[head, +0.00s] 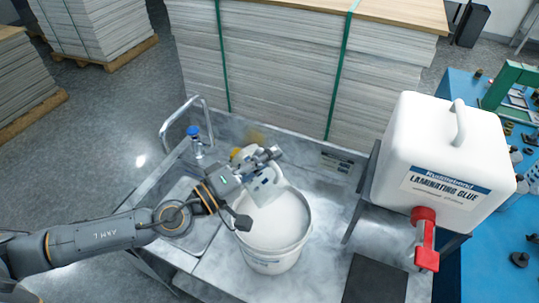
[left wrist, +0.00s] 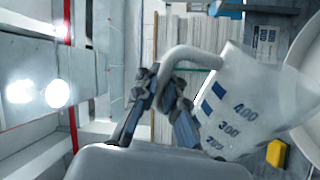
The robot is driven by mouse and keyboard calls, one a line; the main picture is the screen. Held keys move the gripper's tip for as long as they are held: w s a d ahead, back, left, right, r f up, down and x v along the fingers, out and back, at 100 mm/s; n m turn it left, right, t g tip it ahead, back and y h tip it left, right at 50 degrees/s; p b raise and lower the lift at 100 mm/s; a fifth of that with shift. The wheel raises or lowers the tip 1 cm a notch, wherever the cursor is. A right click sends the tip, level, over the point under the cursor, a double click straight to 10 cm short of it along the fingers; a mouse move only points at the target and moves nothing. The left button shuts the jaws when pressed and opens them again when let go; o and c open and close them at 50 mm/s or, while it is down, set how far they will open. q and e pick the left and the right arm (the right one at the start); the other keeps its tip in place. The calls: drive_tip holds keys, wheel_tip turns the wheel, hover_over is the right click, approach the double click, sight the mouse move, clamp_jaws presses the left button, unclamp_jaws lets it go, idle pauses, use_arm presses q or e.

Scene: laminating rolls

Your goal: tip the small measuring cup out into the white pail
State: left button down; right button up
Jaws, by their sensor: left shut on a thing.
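The small measuring cup (head: 264,186) is translucent with blue marks and hangs over the back left part of the white pail (head: 268,262). My left gripper (head: 262,160) is shut on the cup's handle. In the left wrist view the gripper (left wrist: 165,95) closes around the handle, and the cup (left wrist: 232,105) shows the numbers 400, 300 and 200. The cup is tipped far over on its side. I cannot see its contents or any stream. The pail holds a whitish fill; its pale rim edge shows at the right in the wrist view. My right gripper is not in view.
A large white laminating glue container (head: 440,155) with a red tap (head: 425,240) stands to the right. A dark mat (head: 375,280) lies in front right. Strapped board stacks (head: 280,70) stand behind.

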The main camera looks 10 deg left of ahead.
sight(249, 146)
use_arm(q)
drive_tip(key=shift+w+a, duration=0.1)
drive_tip(key=shift+w+a+r+n+b, duration=0.25)
drive_tip(key=shift+w+a+n+b, duration=0.6)
drive_tip(key=shift+a+n, duration=0.45)
drive_tip(key=shift+w+a+n, duration=0.1)
drive_tip(key=shift+w+n, duration=0.1)
drive_tip(key=shift+n, duration=0.1)
drive_tip(key=shift+r, duration=0.1)
drive_tip(key=shift+w+a+f+n+t+y+b, duration=0.3)
drive_tip(key=shift+a+f+n+b, duration=0.1)
drive_tip(key=shift+n, duration=0.1)
drive_tip(key=shift+w+a+f+n+b, duration=0.55)
drive_tip(key=shift+a+n+b, duration=0.25)
drive_tip(key=shift+n+b, duration=0.2)
drive_tip(key=shift+w+a, duration=0.15)
drive_tip(key=shift+n, duration=0.3)
